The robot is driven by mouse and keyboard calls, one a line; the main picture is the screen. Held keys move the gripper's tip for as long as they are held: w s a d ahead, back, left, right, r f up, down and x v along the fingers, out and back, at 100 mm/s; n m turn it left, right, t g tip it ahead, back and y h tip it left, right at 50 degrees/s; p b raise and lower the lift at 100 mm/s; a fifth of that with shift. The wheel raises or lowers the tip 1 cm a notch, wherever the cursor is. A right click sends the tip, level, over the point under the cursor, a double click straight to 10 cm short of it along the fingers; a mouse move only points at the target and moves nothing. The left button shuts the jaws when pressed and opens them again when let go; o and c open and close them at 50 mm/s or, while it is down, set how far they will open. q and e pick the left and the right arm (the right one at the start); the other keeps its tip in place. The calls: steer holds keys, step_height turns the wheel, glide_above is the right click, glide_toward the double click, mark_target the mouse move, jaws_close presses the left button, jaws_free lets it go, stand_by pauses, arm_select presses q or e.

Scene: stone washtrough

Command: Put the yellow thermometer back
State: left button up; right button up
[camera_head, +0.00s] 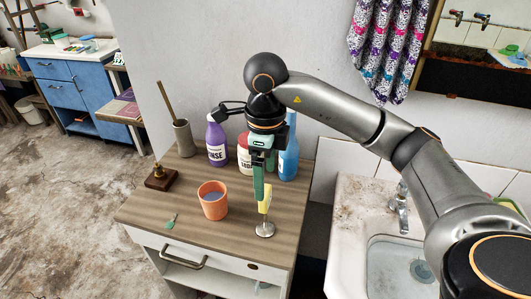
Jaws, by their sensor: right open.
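The yellow thermometer (265,203) shows as a slim upright yellow piece near the right front part of the wooden cabinet top. A round metal base (265,230) sits directly below it. My right gripper (262,187) points straight down at the thermometer's upper end, with its greenish fingers close around or beside it. It is open; I cannot tell whether a finger touches the thermometer. The fingers hide part of its upper end. My left gripper is not in view.
An orange cup (212,200) stands just left of the thermometer. Behind are a purple bottle (216,142), a white jar (245,150) and a blue bottle (289,155). A brush holder (184,138) and a dark wooden block (161,178) stand left. A stone sink (357,225) is right.

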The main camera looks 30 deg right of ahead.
step_height(320, 180, up, 7)
steer(key=p, duration=0.1)
steer(key=shift+f, duration=0.2)
stand_by(1.3)
